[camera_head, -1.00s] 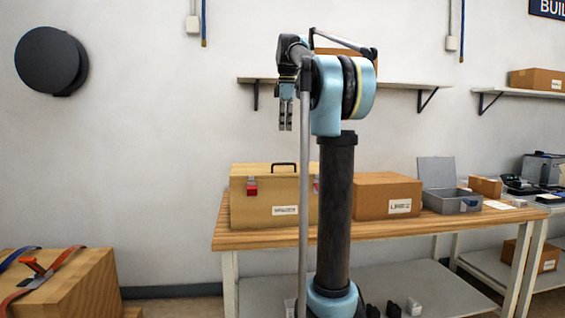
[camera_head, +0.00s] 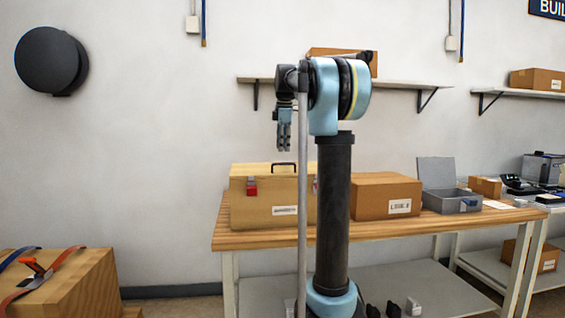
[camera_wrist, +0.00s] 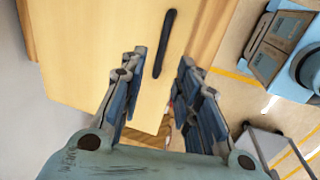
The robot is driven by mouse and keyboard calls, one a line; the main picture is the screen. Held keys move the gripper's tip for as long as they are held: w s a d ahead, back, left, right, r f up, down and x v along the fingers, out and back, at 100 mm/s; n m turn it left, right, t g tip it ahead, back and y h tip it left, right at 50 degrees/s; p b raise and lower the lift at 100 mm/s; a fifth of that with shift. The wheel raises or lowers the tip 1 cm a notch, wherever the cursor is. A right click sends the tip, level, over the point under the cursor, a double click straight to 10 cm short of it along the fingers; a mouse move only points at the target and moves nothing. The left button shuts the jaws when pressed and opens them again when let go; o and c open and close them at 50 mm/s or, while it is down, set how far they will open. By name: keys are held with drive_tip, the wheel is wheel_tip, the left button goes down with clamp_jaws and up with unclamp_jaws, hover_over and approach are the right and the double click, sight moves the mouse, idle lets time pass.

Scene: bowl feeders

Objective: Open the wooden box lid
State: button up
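The wooden box (camera_head: 268,212) stands on the workbench with its lid (camera_head: 255,171) shut. A black handle (camera_head: 283,165) is on top of the lid, and a red latch (camera_head: 251,188) sits at the front left. The right latch is mostly hidden by my arm. My gripper (camera_head: 284,150) points down in line with the handle, a little above it in the picture. In the wrist view my gripper (camera_wrist: 163,58) is open and empty. The handle (camera_wrist: 165,70) shows as a dark bar between the fingers, below them, with no contact visible.
A cardboard box (camera_head: 388,196) and an open grey metal case (camera_head: 452,201) stand right of the wooden box on the workbench (camera_head: 262,239). A wall shelf (camera_head: 415,85) is behind my arm. A strapped wooden crate (camera_head: 88,290) is at lower left.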

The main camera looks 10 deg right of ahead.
sight(280, 164)
drive_tip(key=f, duration=0.4)
drive_tip(key=w+f, duration=0.1)
drive_tip(key=f, duration=0.1)
drive_tip(key=shift+w+f, duration=0.1)
drive_tip(key=shift+f, duration=0.15)
clamp_jaws()
